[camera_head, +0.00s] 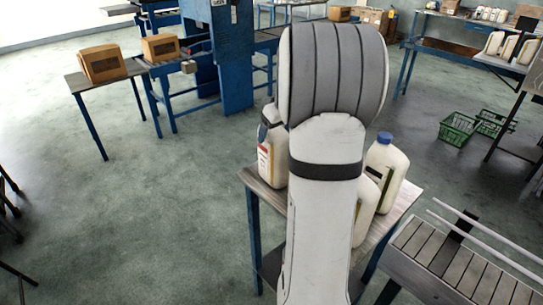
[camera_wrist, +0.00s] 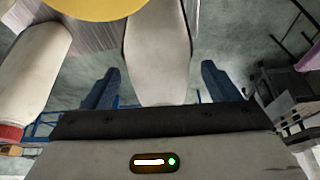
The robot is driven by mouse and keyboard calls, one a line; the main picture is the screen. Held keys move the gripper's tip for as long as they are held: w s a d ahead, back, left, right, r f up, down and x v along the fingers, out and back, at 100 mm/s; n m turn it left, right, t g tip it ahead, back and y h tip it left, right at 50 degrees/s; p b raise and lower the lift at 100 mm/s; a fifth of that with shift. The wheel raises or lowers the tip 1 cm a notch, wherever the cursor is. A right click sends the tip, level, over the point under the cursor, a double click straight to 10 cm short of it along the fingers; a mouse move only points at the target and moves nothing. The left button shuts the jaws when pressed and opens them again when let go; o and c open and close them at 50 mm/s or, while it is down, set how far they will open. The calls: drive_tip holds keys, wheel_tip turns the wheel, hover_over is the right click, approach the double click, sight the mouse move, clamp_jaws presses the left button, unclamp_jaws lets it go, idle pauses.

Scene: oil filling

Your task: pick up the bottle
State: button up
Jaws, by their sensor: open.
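In the head view, cream bottles stand on a small table (camera_head: 257,187). One with a dark cap and a red-and-white label (camera_head: 271,150) is left of my arm. One with a blue cap (camera_head: 385,172) is right of it. Another (camera_head: 364,208) is partly hidden behind my arm. In the wrist view, my gripper (camera_wrist: 160,67) is open. A pale bottle (camera_wrist: 158,45) lies between its two blue fingers, with gaps on both sides. Another bottle with a red cap (camera_wrist: 32,75) is to the left. My arm hides the gripper in the head view.
A yellow round thing (camera_wrist: 95,8) shows at the top of the wrist view. A slatted conveyor (camera_head: 455,262) is right of the table. Green crates (camera_head: 457,129) lie on the floor at back right. Cardboard boxes (camera_head: 102,63) stand at left.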

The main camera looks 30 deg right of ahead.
drive_tip(key=x, duration=0.2)
drive_tip(key=shift+w+f, duration=0.2)
drive_tip(key=shift+f, duration=0.1)
drive_tip(key=shift+c, duration=0.5)
clamp_jaws()
drive_tip(key=shift+r, duration=0.15)
